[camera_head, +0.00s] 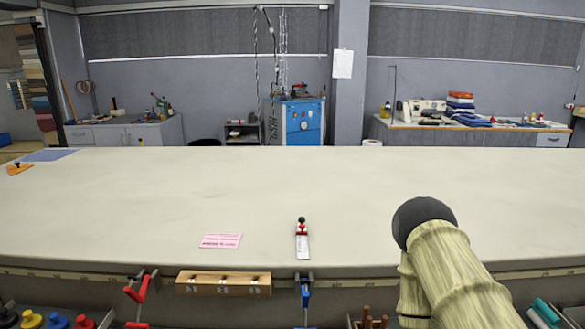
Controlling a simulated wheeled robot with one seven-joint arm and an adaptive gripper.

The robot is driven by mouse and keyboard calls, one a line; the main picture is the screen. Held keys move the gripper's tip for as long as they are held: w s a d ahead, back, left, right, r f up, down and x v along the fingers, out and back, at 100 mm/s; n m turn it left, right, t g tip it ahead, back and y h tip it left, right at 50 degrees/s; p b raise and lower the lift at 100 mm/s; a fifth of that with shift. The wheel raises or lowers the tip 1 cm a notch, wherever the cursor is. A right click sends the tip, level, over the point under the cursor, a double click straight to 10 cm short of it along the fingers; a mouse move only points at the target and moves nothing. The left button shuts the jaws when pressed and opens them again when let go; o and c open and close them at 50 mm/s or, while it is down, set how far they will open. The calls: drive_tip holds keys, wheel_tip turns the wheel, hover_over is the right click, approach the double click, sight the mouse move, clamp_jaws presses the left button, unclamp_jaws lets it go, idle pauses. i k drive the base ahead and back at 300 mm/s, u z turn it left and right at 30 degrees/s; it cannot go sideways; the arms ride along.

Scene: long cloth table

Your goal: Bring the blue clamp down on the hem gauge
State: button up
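The blue clamp (305,293) is at the front edge of the table, its blue part hanging below the edge and a dark part at the edge line. What looks like the hem gauge (302,246), a small white strip with a red piece and a dark knob at its far end, lies on the cloth just behind the clamp. A small gap of cloth shows between them. My arm rises at the right with a dark rounded joint over the table. My gripper is not in view.
A pink card (221,240) lies left of the gauge. A wooden block (223,283) and a red clamp (141,288) are along the front edge. An orange item (18,168) is far left. The table's (330,185) middle is clear.

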sight(305, 283)
drive_tip(key=z, duration=2.2)
drive_tip(key=k, duration=0.8)
drive_tip(key=u, duration=1.6)
